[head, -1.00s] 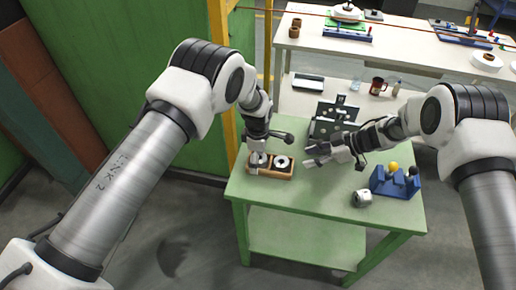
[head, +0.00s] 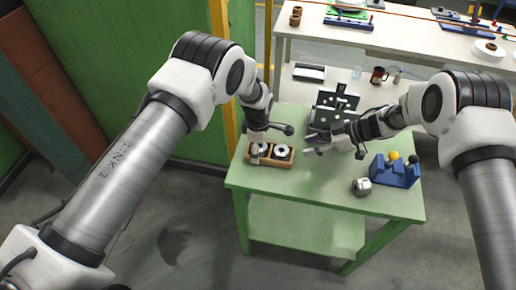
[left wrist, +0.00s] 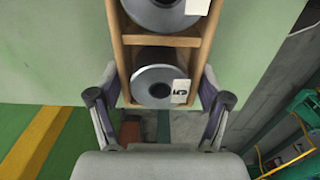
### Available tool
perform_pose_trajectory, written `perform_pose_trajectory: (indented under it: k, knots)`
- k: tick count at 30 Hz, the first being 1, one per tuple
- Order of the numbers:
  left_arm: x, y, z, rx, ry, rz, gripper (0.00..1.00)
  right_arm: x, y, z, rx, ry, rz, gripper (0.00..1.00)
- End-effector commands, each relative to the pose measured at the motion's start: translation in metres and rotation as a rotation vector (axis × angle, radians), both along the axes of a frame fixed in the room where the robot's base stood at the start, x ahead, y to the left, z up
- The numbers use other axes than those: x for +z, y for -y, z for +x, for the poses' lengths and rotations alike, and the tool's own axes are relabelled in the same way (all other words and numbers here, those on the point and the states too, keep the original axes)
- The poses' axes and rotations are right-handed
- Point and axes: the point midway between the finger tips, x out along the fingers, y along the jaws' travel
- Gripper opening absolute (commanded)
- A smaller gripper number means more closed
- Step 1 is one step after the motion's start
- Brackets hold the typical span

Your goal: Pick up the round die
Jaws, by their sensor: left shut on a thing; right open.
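Two round grey dies with white labels sit in a wooden tray (left wrist: 204,50) at the left of the green table. The nearer die (left wrist: 158,88) and the farther die (left wrist: 165,12) lie in separate compartments in the left wrist view. In the head view the right-hand die (head: 283,152) shows a dark centre hole. My left gripper (left wrist: 158,85) has its fingers at the two outer sides of the tray, level with the nearer die, and is shut on the tray. My right gripper (head: 308,145) is open and empty above the table, right of the tray.
A metal cylinder (head: 361,187) stands at the table's front right, beside a blue holder (head: 393,172) with yellow and dark knobs. A dark panel (head: 333,108) stands behind my right gripper. The front middle of the green table (head: 310,190) is clear.

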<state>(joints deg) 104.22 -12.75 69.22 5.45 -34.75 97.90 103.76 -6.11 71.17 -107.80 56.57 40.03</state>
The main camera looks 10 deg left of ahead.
Motion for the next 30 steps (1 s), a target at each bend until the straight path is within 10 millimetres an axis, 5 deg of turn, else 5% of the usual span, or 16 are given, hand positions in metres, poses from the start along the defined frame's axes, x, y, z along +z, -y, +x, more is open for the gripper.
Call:
perform_pose_trajectory:
  k: [7,11,20,30]
  knots:
    - [-0.001,0.0,-0.001,-0.001,-0.002,0.0,0.37,0.0,0.0,0.0,0.0,0.0,0.0,0.42]
    - [-0.001,0.0,-0.001,-0.001,-0.002,0.0,0.37,0.0,0.0,0.0,0.018,0.021,0.001,0.8]
    - [-0.001,0.0,-0.001,-0.001,-0.002,0.0,0.37,0.007,-0.019,-0.03,-0.175,0.117,0.246,0.8]
    - [-0.002,0.0,-0.001,0.0,-0.003,0.0,0.37,-0.004,0.013,-0.077,-0.595,0.057,0.212,0.8]
